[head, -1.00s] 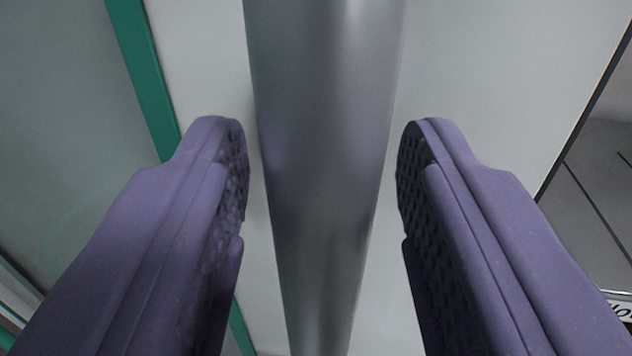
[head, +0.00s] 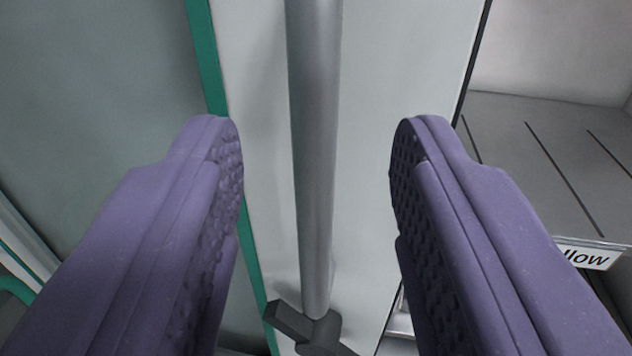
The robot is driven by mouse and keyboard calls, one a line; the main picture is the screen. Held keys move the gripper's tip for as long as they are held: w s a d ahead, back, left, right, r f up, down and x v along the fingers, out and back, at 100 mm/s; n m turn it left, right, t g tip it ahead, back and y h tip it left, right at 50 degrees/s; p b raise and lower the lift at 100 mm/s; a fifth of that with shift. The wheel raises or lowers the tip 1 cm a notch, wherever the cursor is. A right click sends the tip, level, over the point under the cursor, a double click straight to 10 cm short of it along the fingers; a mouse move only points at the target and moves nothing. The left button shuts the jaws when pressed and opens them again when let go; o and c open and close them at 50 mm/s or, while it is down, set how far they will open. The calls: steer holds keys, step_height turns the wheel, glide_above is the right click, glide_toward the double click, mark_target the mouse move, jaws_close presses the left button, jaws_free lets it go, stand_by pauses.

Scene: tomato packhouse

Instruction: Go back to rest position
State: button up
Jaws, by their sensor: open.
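My gripper (head: 318,145) shows as two purple textured fingers, one on each side of the head view. It is open, with nothing held between the fingers. A vertical silver metal bar (head: 314,150) stands behind the gap between the fingers, apart from both. Its lower end meets a dark grey bracket (head: 310,328) on a light panel.
The light grey panel (head: 405,60) has a green edge strip (head: 205,50) on its left. A darker greenish surface (head: 90,80) lies further left. At right is an open compartment with a slotted grey floor (head: 545,150) and a label (head: 588,257) partly reading "llow".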

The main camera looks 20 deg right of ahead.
step_height(320, 180, up, 15)
steer(key=s+d+n+t+y+b, duration=0.1)
steer(key=s+n+y+b, duration=0.2)
steer(key=y+b, duration=0.5)
steer(key=s+d+r+g+b, duration=0.1)
steer(key=s+d+r+b, duration=0.2)
steer(key=s, duration=0.7)
steer(key=s+d+r+n+g+h+b, duration=0.1)
steer(key=s+d+r+b, duration=0.2)
steer(key=s, duration=0.7)
step_height(320, 180, up, 2)
steer(key=shift+s+d+r+n+b, duration=0.2)
steer(key=shift+s+d+n+b, duration=0.15)
steer(key=shift+d, duration=0.9)
steer(key=shift+w, duration=0.1)
steer(key=shift+f, duration=0.1)
